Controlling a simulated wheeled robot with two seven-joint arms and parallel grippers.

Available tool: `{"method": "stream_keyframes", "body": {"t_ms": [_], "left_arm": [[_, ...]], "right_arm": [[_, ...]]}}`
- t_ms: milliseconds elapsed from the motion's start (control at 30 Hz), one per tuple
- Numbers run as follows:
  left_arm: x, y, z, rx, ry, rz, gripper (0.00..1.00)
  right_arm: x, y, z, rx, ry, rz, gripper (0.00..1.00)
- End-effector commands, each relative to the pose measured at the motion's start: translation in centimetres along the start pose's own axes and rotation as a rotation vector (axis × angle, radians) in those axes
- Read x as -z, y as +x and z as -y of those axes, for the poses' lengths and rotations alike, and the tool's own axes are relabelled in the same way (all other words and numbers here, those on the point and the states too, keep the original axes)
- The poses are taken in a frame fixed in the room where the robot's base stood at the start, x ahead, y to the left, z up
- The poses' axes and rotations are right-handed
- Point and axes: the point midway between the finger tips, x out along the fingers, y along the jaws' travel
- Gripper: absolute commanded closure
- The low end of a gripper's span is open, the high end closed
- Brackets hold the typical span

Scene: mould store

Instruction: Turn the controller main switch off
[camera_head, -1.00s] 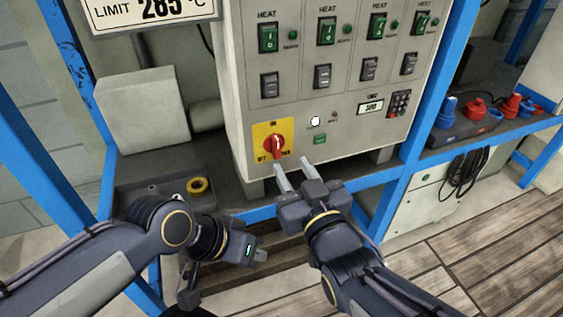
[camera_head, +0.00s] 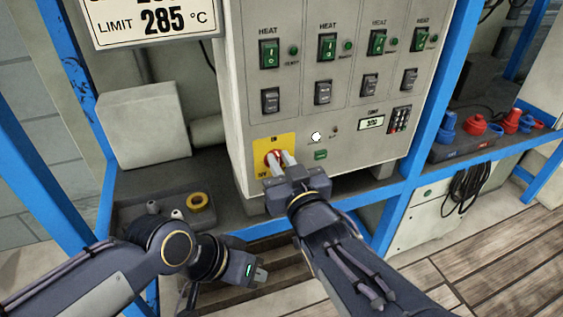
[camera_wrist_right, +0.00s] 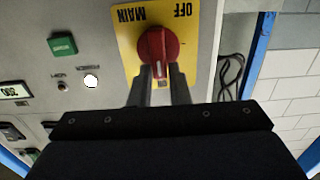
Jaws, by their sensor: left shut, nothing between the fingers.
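The main switch is a red rotary knob (camera_wrist_right: 157,45) on a yellow plate (camera_head: 288,141), low on the left of the grey controller cabinet (camera_head: 232,110). In the right wrist view the plate's words MAIN and OFF read upside down. My right gripper (camera_head: 277,158) is at the knob, with its fingers apart on either side of the knob's handle (camera_wrist_right: 160,70). The fingertips partly hide the knob in the head view, and I cannot tell whether they touch it. My left gripper (camera_head: 260,274) is shut and empty, low in front of the cabinet.
A tray with a yellow ring (camera_head: 198,202) lies to the left. Red and blue parts (camera_head: 475,125) stand on the right shelf.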

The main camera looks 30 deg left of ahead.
Motion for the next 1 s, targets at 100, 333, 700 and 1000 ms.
{"method": "stream_keyframes", "body": {"t_ms": [100, 333, 700, 1000], "left_arm": [[0.0, 0.0, 0.0, 0.0, 0.0, 0.0, 1.0], [0.0, 0.1, 0.0, 0.0, 0.0, 0.0, 1.0], [-0.5, 0.9, 0.4, 0.0, 0.0, 0.0, 1.0], [-1.0, 2.0, 0.9, 0.0, 0.0, 0.0, 1.0]], "right_arm": [[0.0, 0.0, 0.0, 0.0, 0.0, 0.0, 1.0], [0.0, 0.0, 0.0, 0.0, -0.005, 0.0, 1.0], [-0.2, 0.0, 0.3, 0.001, -0.16, -0.002, 1.0], [-0.4, 0.0, 0.9, 0.002, -0.432, -0.001, 1.0]]}}
